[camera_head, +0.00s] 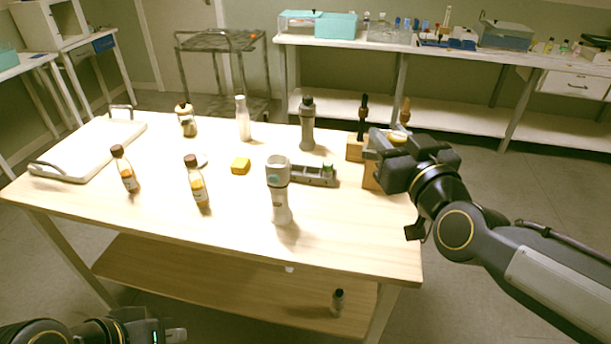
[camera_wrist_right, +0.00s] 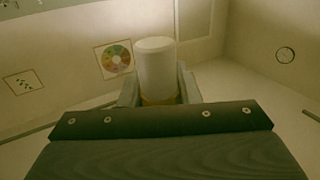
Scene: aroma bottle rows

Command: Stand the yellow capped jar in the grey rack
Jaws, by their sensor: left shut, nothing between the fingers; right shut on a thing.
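The grey rack (camera_head: 300,174) is a low, narrow holder lying near the middle of the table, with a small green-topped item (camera_head: 328,171) in its right end. My right gripper (camera_head: 379,158) is over the table's right end, to the right of the rack and apart from it. It is shut on a pale jar (camera_wrist_right: 157,68) with a yellow band at the fingers, seen in the right wrist view. In the head view only a yellowish bit (camera_head: 397,137) shows, so its cap is unclear. My left gripper (camera_head: 177,335) is shut and empty, low at the bottom left, off the table.
A pale flashlight-shaped container (camera_head: 280,193) stands just in front of the rack's left end. Wooden blocks (camera_head: 355,150) sit near my right gripper. The front right tabletop is clear.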

